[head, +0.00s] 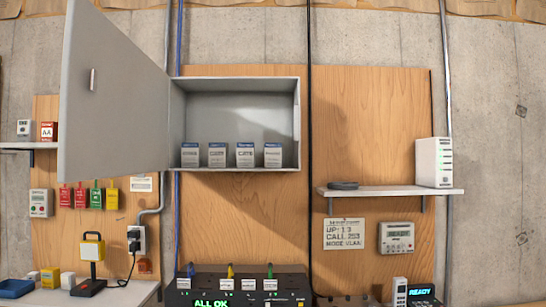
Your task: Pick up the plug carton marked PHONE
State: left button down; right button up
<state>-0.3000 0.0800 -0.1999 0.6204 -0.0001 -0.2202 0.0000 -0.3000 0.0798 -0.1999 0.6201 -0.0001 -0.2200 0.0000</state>
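Several small white cartons with blue tops stand upright in a row on the floor of an open grey wall cabinet (240,105). Their printed words are small and blurred. The third carton (245,155) seems to read CAT6. The rightmost carton (273,155) has a longer word that may be PHONE, but I cannot read it surely. The leftmost carton (190,155) and the second carton (217,155) are not clearly legible. All stand apart from each other. Neither of my grippers shows in the head view.
The cabinet door (115,95) is swung open to the left. A shelf (385,191) on the right holds a white device (434,162) and a dark coil (343,185). A black unit (240,284) stands below the cabinet. A black cable (310,130) hangs right of the cabinet.

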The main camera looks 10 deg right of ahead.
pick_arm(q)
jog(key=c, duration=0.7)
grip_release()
